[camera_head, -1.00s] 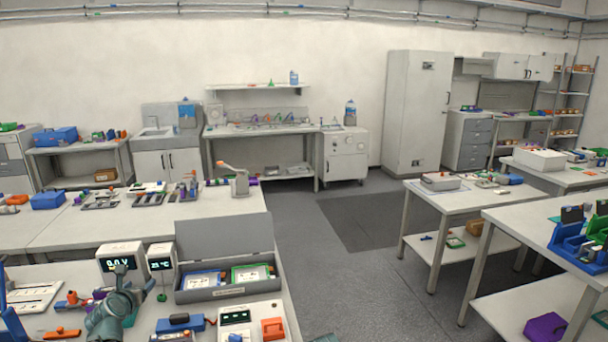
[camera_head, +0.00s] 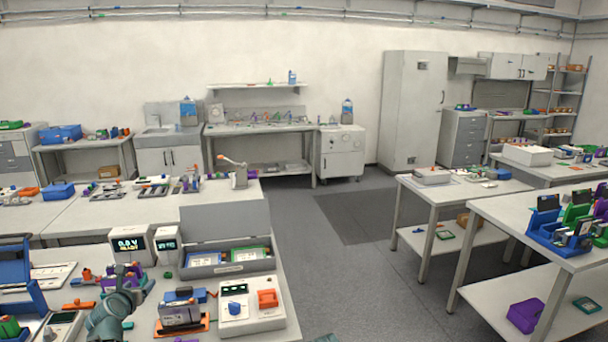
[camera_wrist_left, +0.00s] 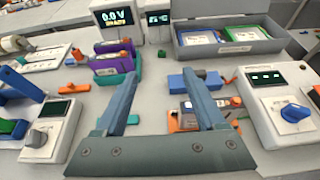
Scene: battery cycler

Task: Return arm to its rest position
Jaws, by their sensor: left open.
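My left gripper (camera_head: 128,281) is over the front-left bench in the head view, seen partly from behind. In the left wrist view its two grey fingers (camera_wrist_left: 162,85) are spread apart with nothing between them. Beyond the fingertips stand a purple and green holder (camera_wrist_left: 112,65) and a blue block (camera_wrist_left: 192,80). A grey cell in an orange holder (camera_head: 182,314) sits right of the gripper in the head view. In the left wrist view the right finger partly covers that holder. My right gripper does not show.
A white meter (camera_head: 133,246) reads 0.0 V. A grey open case (camera_head: 228,268) stands behind. A white unit with a blue knob (camera_head: 262,318) is at the bench's right. Blue racks (camera_head: 15,265) stand at the left. Grey floor (camera_head: 350,280) lies open right of the bench.

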